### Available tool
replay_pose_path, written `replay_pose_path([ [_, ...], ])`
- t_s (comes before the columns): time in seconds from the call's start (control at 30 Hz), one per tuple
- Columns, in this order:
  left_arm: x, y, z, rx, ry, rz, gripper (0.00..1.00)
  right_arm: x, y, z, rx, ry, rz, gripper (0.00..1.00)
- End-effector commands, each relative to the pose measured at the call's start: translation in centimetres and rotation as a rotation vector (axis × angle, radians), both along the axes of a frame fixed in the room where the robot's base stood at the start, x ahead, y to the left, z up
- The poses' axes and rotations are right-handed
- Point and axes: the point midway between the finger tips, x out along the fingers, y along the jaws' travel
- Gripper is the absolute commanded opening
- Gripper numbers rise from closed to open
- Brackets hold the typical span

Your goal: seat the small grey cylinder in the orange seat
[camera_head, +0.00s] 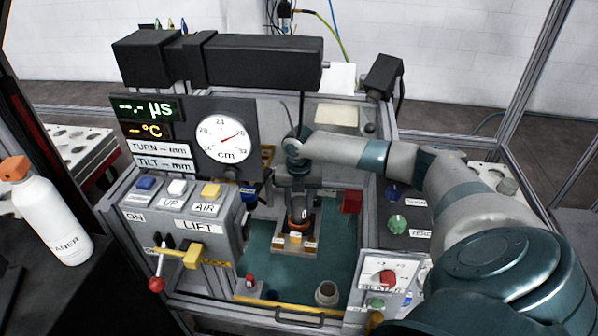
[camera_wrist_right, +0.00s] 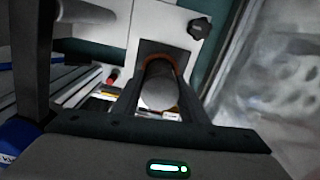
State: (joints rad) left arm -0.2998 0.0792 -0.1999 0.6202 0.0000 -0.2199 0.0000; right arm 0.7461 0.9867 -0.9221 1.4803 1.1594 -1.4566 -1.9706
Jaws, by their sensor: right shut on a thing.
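My right gripper (camera_head: 299,212) reaches down into the middle of the machine's teal work area. In the right wrist view, it (camera_wrist_right: 160,85) is shut on the small grey cylinder (camera_wrist_right: 158,92), whose round end faces the camera. The orange seat (camera_wrist_right: 164,57) shows as a ring edge just past the cylinder's far end. In the head view the orange seat (camera_head: 299,225) is right below the fingertips, and the fingers hide most of the cylinder. I cannot tell whether the cylinder is inside the seat or just above it. My left gripper is not in view.
A control box (camera_head: 185,222) with buttons and levers stands left of the work area, under a dial gauge (camera_head: 223,138). A heater panel (camera_head: 387,278) and a small grey cup (camera_head: 326,293) are at the front. A red block (camera_head: 351,202) stands right of the seat. A white bottle (camera_head: 48,215) is far left.

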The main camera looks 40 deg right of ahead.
Motion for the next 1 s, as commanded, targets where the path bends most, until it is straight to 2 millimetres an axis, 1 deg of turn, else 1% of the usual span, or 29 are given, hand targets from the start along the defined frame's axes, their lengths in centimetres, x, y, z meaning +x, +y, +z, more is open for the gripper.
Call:
replay_pose_path([
  [0.17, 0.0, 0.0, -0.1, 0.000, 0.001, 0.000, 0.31, 0.0, 0.0, -0.1, 0.000, -0.001, 0.000, 0.02],
  [0.2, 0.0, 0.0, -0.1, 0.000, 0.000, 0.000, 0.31, 0.0, 0.0, -0.3, 0.000, 0.000, 0.000, 0.41],
  [0.27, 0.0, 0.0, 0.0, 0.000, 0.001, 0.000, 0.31, 0.0, 0.0, -0.2, 0.000, 0.000, 0.000, 0.55],
  [0.3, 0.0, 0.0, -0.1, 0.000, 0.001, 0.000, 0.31, 0.0, 0.0, -0.2, 0.000, 0.000, 0.000, 0.57],
  [0.57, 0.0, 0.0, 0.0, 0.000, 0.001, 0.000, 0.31, 0.0, 0.0, -0.2, 0.000, 0.000, 0.000, 0.57],
  [0.73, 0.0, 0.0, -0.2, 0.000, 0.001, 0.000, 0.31, 0.1, 0.0, 0.3, 0.001, -0.002, 0.000, 0.57],
  [0.87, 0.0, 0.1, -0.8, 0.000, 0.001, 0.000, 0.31, 0.1, 0.0, 1.3, 0.000, -0.003, 0.001, 0.57],
  [1.0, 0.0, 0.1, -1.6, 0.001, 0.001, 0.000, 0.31, 0.2, 0.0, 3.2, 0.001, -0.005, 0.000, 0.57],
])
